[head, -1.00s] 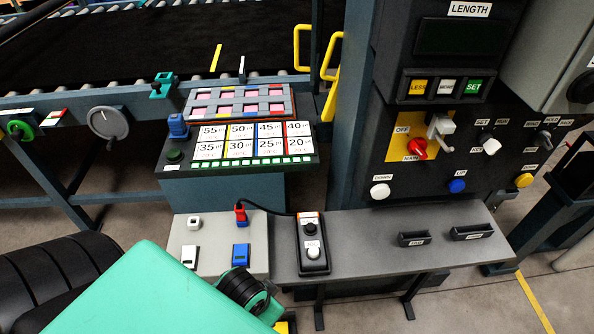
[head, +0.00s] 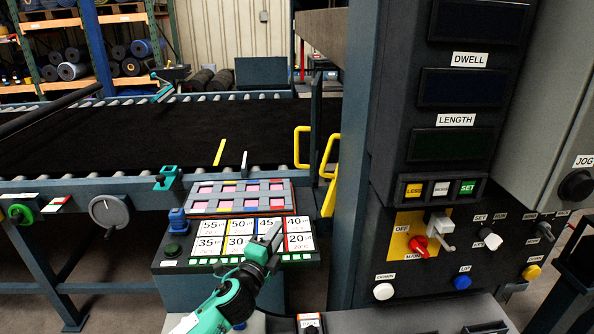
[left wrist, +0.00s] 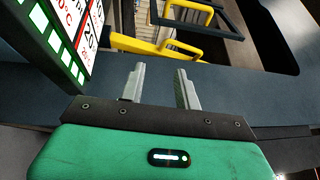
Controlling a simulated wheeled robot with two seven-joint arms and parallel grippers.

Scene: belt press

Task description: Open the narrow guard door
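Yellow handles mark the guard by the press column: one yellow handle (head: 302,147) on the left and another yellow handle (head: 329,156) on the right, close to the column. I cannot tell which belongs to the narrow door, and the door panels are mostly hidden or hard to make out. My left gripper (head: 273,236) is over the numbered card panel, below and left of the handles and apart from them. In the left wrist view its two fingers (left wrist: 158,72) are apart with nothing between them, and a yellow handle (left wrist: 155,47) lies beyond the tips. My right gripper is not in view.
The numbered card panel (head: 210,226) and the tray of coloured slots (head: 240,197) are close to my left arm. The dark press column (head: 354,150) stands right of the handles. A control panel with knobs (head: 420,245) is farther right. The black belt (head: 100,140) runs behind.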

